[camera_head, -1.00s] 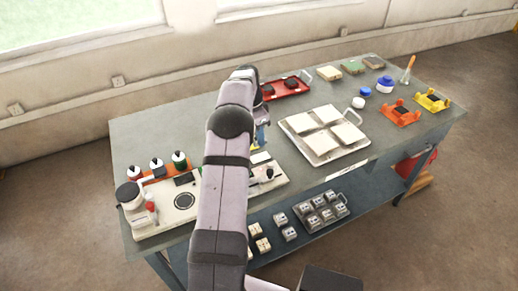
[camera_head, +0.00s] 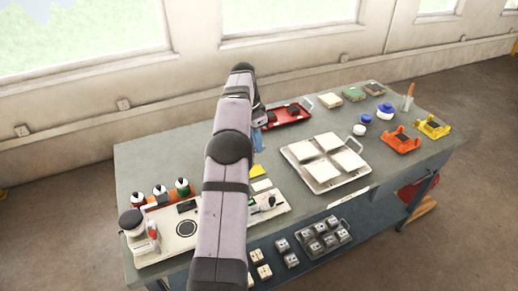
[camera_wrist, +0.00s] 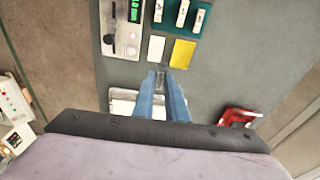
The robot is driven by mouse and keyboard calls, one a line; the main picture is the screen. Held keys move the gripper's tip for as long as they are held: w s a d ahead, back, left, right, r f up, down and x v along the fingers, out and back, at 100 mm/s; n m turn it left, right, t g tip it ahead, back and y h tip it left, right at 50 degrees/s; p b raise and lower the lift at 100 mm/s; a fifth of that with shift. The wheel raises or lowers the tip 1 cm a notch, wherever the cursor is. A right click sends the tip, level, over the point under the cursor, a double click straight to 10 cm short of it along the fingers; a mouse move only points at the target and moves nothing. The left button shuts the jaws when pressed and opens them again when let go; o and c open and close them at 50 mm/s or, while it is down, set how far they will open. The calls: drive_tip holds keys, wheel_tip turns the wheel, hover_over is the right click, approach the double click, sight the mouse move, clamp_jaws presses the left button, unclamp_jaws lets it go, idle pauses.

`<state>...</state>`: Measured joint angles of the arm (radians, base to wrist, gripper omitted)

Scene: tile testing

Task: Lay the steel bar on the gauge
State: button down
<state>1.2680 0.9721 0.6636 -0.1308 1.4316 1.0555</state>
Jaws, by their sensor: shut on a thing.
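My gripper (camera_head: 258,138) is over the table, behind the yellow card in the head view. In the wrist view its blue fingers (camera_wrist: 162,88) are shut on a small grey piece, likely the steel bar (camera_wrist: 160,72), mostly hidden between the fingertips. A pale device with a green display and black knob, likely the gauge (camera_head: 270,205), sits at the table's near side, partly behind my arm. It also shows at the upper left of the wrist view (camera_wrist: 120,38), apart from the fingers.
A yellow card (camera_wrist: 182,53) and a white card (camera_wrist: 156,48) lie just beyond the fingertips. A teal holder (camera_wrist: 198,30) with white pieces is beyond them. A red tray (camera_head: 290,123) stands behind my gripper, a tile tray (camera_head: 312,178) right of it.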

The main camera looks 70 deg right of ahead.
drive_tip(key=s+a+r+p, duration=0.15)
drive_tip(key=a+p, duration=0.25)
drive_tip(key=a, duration=0.6)
drive_tip(key=s+a+f, duration=0.1)
drive_tip(key=a+f, duration=0.4)
drive_tip(key=f, duration=0.5)
drive_tip(key=shift+s+a+m, duration=0.15)
drive_tip(key=shift+a+m, duration=0.1)
drive_tip(key=shift+m, duration=0.05)
drive_tip(key=shift+f, duration=0.1)
drive_tip(key=shift+f+b, duration=2.3)
drive_tip(key=shift+f, duration=0.85)
drive_tip(key=shift+f+b, duration=0.3)
drive_tip(key=shift+b, duration=0.05)
